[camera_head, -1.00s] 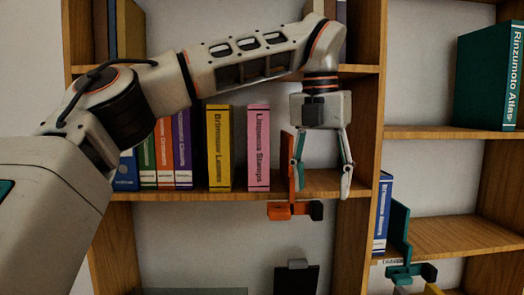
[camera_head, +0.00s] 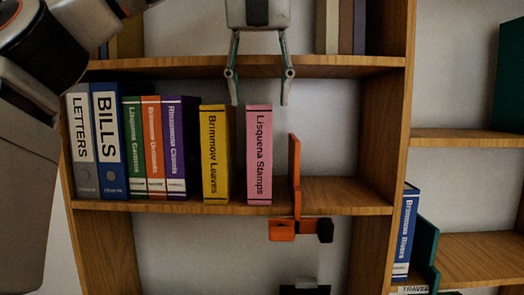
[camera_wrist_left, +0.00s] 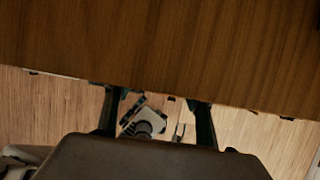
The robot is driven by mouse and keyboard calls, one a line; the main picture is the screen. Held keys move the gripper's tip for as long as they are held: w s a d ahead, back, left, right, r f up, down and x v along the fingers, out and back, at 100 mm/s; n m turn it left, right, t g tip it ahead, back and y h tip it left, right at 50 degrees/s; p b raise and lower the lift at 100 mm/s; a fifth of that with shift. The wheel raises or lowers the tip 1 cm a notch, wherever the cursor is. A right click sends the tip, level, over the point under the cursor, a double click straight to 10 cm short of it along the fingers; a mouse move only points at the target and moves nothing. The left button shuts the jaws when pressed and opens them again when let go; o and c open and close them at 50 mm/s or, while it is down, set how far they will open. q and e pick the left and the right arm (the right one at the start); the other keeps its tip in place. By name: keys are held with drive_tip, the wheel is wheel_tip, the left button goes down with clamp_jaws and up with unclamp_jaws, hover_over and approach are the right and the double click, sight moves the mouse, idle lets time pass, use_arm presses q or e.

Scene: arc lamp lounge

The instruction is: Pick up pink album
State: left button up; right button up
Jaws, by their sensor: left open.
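The pink album (camera_head: 258,155), labelled Lisquena Stamps, stands upright on the middle shelf. It is between the yellow album (camera_head: 214,155) and the orange bookend (camera_head: 295,175), with a gap on each side. My left gripper (camera_head: 260,100) hangs fingers down in front of the upper shelf board, its tips around the level of the pink album's top edge. It is open and empty, with the album's top between and below the tips in the picture. In the left wrist view the two fingers (camera_wrist_left: 156,115) are apart. My right gripper is not in view.
The shelf board above (camera_head: 170,68) is close behind the fingers. Several binders and albums (camera_head: 140,145) stand left of the yellow one. The shelf (camera_head: 345,195) right of the bookend is bare. A blue album (camera_head: 405,235) stands in the right bay.

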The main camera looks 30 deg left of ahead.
sight(259, 106)
use_arm(q)
drive_tip(key=shift+x, duration=1.2)
drive_tip(key=shift+a+f, duration=0.1)
drive_tip(key=shift+f, duration=0.3)
drive_tip(key=shift+w+f, duration=0.15)
drive_tip(key=shift+f, duration=0.05)
drive_tip(key=shift+r, duration=0.1)
drive_tip(key=c, duration=0.4)
clamp_jaws()
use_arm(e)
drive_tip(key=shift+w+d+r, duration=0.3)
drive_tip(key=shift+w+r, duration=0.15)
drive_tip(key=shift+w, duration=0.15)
use_arm(q)
drive_tip(key=shift+r, duration=0.1)
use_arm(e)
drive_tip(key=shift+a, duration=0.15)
